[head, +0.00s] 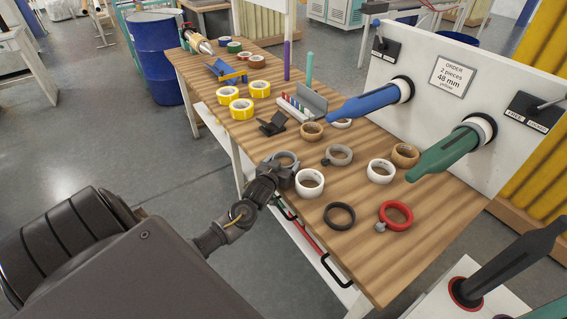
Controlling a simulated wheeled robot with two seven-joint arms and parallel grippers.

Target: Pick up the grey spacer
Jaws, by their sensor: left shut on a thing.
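The grey spacer (285,158) is a plain grey ring near the left long edge of the wooden table. My left gripper (283,172) reaches in from the lower left and is shut on the near side of this ring. The gripper hides part of the ring, and I cannot tell whether the ring is clear of the tabletop. A second grey ring (338,155) with a small tab lies to the right, apart from the gripper. My right gripper is not in view.
A white roll (310,182) lies close to the gripper's right. A black ring (340,216), a red roll (395,216) and tan rolls lie nearby. Blue (366,101) and green (443,154) spindles stick out from a white panel (435,50) over the table. The table's near right end is bare.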

